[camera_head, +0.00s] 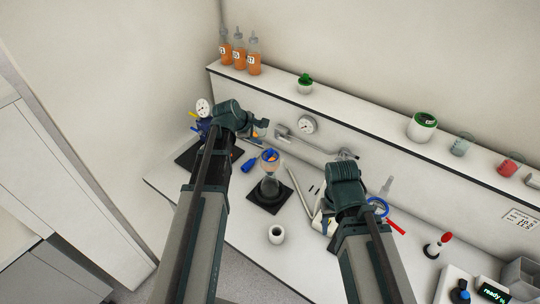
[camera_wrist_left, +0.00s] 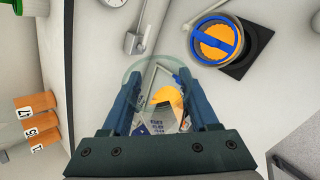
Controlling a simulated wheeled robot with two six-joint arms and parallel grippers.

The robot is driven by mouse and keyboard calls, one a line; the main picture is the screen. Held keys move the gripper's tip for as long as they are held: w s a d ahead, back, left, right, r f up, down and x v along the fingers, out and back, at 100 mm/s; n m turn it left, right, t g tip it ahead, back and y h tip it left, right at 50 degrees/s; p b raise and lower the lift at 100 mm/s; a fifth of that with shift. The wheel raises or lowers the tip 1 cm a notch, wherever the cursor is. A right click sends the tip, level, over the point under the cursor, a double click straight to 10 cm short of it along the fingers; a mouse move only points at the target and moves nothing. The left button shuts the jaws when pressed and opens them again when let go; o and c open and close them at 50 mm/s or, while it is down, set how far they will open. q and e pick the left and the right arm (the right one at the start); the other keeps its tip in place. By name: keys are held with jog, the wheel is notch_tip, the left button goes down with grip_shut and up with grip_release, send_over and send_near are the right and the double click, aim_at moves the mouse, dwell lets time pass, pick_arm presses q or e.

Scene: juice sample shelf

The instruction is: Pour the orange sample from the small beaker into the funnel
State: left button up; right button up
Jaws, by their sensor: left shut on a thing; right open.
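The small beaker (camera_wrist_left: 138,79) is clear glass with orange sample (camera_wrist_left: 170,97) in it. My left gripper (camera_wrist_left: 160,92) is shut on it; in the head view the beaker (camera_head: 261,123) shows at the end of my left arm, above the bench. The funnel (camera_head: 269,156) sits on a glass vessel (camera_head: 269,185) on a black base, below and slightly right of the beaker. In the left wrist view the funnel (camera_wrist_left: 215,40) has a blue bar across an orange inside. My right gripper (camera_head: 350,212) is open above the bench, its fingers mostly hidden by the wrist.
A blue-capped item (camera_head: 250,164) lies left of the funnel. A white cup (camera_head: 276,234) stands in front. The shelf behind holds orange bottles (camera_head: 239,50), a green-lidded jar (camera_head: 422,127) and beakers. A gauge (camera_head: 307,124) is on the shelf's front. Bench at front right is partly clear.

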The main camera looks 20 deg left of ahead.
pick_arm(q)
jog(key=shift+s, duration=0.1)
jog(key=shift+f+y, duration=0.2)
jog(key=shift+y, duration=0.1)
jog(key=shift+a+f+b, duration=0.1)
jog(key=shift+f+b, duration=0.05)
jog(key=shift+b, duration=0.2)
jog(key=shift+y, duration=0.4)
jog(key=shift+f+m+y+b, duration=0.3)
jog(key=shift+f+m+b, duration=0.05)
jog(key=shift+m+b, duration=0.1)
jog(key=shift+t, duration=0.3)
jog(key=shift+y, duration=0.3)
jog(key=shift+r, duration=0.1)
